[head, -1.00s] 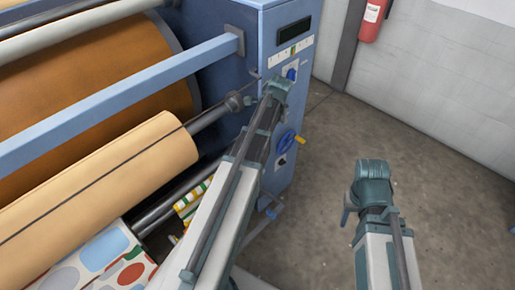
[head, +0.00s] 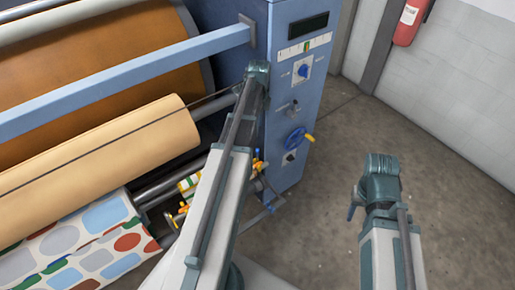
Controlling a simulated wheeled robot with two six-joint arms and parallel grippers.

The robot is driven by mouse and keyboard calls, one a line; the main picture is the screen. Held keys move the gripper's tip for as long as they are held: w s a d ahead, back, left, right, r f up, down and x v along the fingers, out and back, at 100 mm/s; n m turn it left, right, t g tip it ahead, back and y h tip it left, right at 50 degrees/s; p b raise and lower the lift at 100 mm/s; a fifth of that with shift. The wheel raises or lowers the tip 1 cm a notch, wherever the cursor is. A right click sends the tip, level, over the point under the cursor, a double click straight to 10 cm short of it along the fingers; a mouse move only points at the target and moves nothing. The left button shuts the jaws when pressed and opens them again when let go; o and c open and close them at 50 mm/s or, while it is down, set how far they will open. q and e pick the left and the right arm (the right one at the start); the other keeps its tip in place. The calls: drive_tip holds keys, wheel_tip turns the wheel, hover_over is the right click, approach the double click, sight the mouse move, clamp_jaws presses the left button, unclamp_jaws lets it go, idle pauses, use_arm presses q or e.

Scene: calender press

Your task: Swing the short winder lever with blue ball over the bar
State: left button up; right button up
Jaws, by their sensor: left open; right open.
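I cannot make out the short winder lever or its blue ball; my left arm covers the roller-end area beside the cabinet. My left gripper (head: 258,72) is at the cabinet's left edge, below the end of the light blue bar (head: 130,85). It looks empty, and its fingertips are hard to see from behind. My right gripper (head: 378,180) is over bare floor to the right, apart from the machine and empty. The tan roll (head: 95,165) lies below the bar, and its shaft end is hidden behind my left arm.
The blue cabinet (head: 290,20) carries a blue knob (head: 305,71), a small lever (head: 293,107) and a blue handwheel (head: 296,138) with a yellow handle. Patterned cloth (head: 80,245) lies lower left. A red extinguisher (head: 410,22) hangs on the wall. The floor at right is clear.

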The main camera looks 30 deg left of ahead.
use_arm(q)
drive_tip(key=f+b, duration=0.3)
drive_tip(key=f, duration=0.1)
drive_tip(key=f+b, duration=0.8)
drive_tip(key=shift+s+d, duration=0.15)
drive_tip(key=shift+s, duration=0.25)
clamp_jaws()
